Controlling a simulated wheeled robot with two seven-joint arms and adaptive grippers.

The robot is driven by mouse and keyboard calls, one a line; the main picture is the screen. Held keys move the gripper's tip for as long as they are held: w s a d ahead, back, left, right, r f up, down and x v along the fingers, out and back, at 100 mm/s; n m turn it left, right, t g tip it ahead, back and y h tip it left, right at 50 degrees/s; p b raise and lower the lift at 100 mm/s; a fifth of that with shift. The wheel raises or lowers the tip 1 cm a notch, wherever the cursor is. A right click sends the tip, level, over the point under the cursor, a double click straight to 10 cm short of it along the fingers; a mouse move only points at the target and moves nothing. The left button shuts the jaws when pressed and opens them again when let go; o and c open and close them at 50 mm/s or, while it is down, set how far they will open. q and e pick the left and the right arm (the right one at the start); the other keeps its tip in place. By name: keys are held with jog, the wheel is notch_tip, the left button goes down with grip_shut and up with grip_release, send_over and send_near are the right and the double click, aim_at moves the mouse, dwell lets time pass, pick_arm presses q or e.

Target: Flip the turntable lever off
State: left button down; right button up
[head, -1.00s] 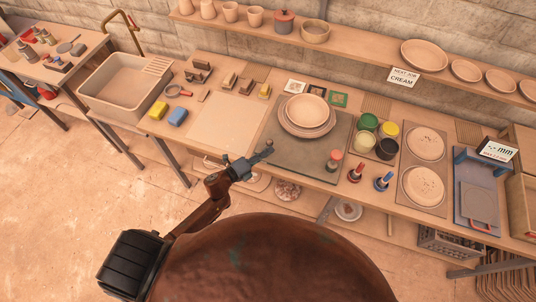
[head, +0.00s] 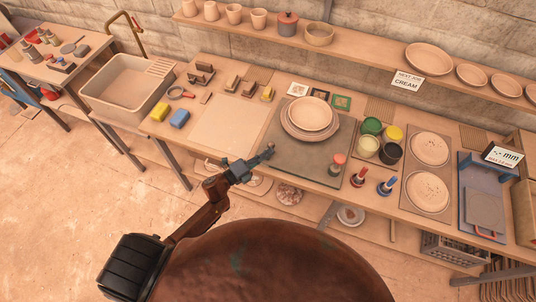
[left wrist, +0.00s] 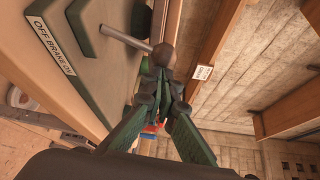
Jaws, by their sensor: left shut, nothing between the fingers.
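The turntable (head: 285,157) is a dark grey-green square base on the bench, with stacked round plates (head: 309,117) on it. In the left wrist view its edge carries a white label (left wrist: 53,48) reading OFF BRAKE ON. The lever (left wrist: 126,39) is a metal rod ending in a dark ball knob (left wrist: 163,54). My left gripper (head: 268,151) is at the turntable's front-left edge, shut and empty. In the left wrist view its fingertips (left wrist: 160,84) are right by the knob; I cannot tell whether they touch it. The lever is not clear in the head view. My right gripper is not in view.
A shelf (head: 365,49) runs along the wall behind.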

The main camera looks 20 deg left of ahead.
pick_arm(q)
jog(key=shift+a+n+b, duration=0.5)
jog(key=shift+b, duration=0.25)
jog(key=a+n+t+b, duration=0.1)
jog(key=n+b, duration=0.1)
jog(key=shift+a+t+h+b, duration=0.3)
jog(key=shift+a+h, duration=0.1)
jog(key=shift+a+r+n+t+b, duration=0.15)
jog(key=shift+a+n+t+b, duration=0.35)
jog(key=shift+a+n+b, duration=0.55)
jog(key=shift+d+r+p, duration=0.2)
jog(key=shift+p, duration=0.1)
jog(key=s+a+f, duration=0.1)
jog(key=s+a, duration=0.1)
jog(key=s, duration=0.9)
jog(key=shift+a+f, duration=0.15)
jog(key=shift+f, duration=0.05)
jog(key=shift+s, duration=0.1)
